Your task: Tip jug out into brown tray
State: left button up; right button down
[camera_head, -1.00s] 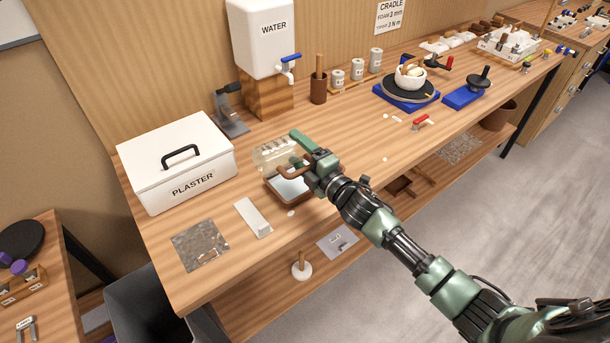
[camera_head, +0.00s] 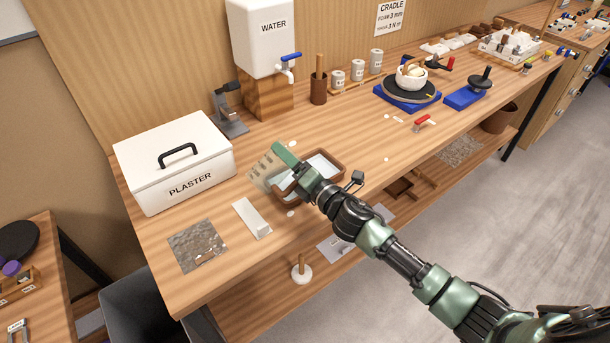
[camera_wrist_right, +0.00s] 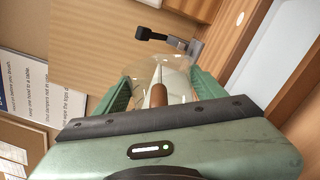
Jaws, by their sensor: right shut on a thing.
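The clear jug (camera_head: 264,172) is tilted in the head view, at the left end of the brown tray (camera_head: 335,157). My right gripper (camera_head: 291,163) is shut on the jug's brown handle, which shows between the fingers in the wrist view (camera_wrist_right: 158,95). The tray lies on the bench, with a pale white area inside its brown rim. The gripper and arm cover part of the tray. I cannot tell whether anything is flowing from the jug. My left gripper is out of view.
A white plaster box (camera_head: 178,165) stands left of the jug. A water tank (camera_head: 262,35) on a wooden block stands behind. The bench right of the tray is mostly clear.

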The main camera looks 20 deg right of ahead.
aim_at(280, 161)
jog(key=shift+a+f+n, duration=0.1)
jog(key=shift+a+n, duration=0.2)
jog(key=shift+n, duration=0.2)
jog(key=shift+s+a+r+n+p, duration=0.3)
jog(key=shift+a+r+n+p, duration=0.4)
jog(key=shift+r+n+p, duration=0.15)
jog(key=shift+s+a+r+n, duration=0.15)
jog(key=shift+a+n, duration=0.15)
jog(key=shift+n, duration=0.15)
jog(key=shift+a+n+p, duration=0.25)
jog(key=shift+n+p, duration=0.1)
jog(key=shift+n, duration=0.05)
